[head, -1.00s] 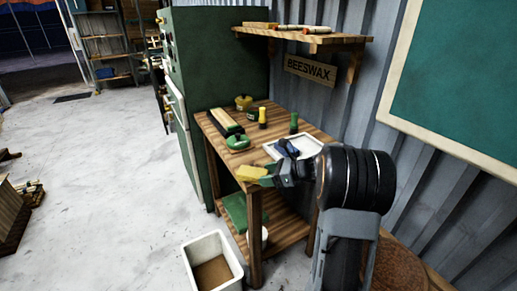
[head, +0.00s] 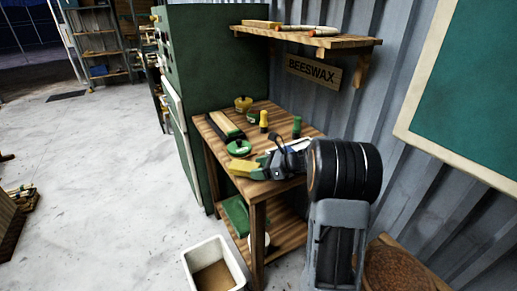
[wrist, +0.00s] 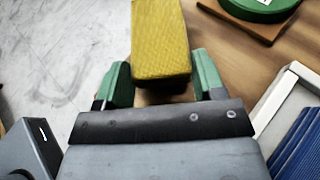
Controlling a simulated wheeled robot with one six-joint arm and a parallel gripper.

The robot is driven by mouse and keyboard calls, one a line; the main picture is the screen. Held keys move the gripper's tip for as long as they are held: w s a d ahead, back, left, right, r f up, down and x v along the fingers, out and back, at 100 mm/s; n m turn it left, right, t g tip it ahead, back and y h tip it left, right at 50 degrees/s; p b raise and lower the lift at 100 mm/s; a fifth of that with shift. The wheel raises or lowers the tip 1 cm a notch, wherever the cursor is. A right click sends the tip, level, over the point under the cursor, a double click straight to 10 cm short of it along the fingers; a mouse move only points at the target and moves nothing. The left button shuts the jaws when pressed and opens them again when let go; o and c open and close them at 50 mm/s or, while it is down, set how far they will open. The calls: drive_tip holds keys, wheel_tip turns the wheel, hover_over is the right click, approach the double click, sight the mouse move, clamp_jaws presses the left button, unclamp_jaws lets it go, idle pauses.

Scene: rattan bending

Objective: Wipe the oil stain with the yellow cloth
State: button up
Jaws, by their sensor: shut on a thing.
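The yellow cloth (head: 241,169) looks like a thick folded block. My gripper (head: 262,171) is shut on it, near the front left corner of the wooden workbench (head: 270,191). In the wrist view, the cloth (wrist: 160,38) sticks out forward between the green fingers of my gripper (wrist: 163,78). I cannot tell whether the cloth touches the bench top. I cannot make out an oil stain in either view; the cloth and my arm hide part of the bench.
A round green tin (head: 238,147), a yellow-capped bottle (head: 264,121) and a green bottle (head: 297,126) stand on the bench. A white tray (wrist: 287,108) with a blue thing (wrist: 302,145) lies right of my gripper. A white bin (head: 212,266) stands on the floor in front.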

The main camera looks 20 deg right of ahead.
drive_tip(key=shift+s+r+p, duration=0.25)
drive_tip(key=shift+r+p, duration=0.05)
drive_tip(key=shift+r, duration=0.55)
drive_tip(key=shift+w+d+r+p, duration=0.15)
drive_tip(key=shift+d+r+p, duration=0.05)
drive_tip(key=shift+r+p, duration=1.95)
drive_tip(key=shift+r, duration=0.2)
drive_tip(key=shift+a, duration=0.1)
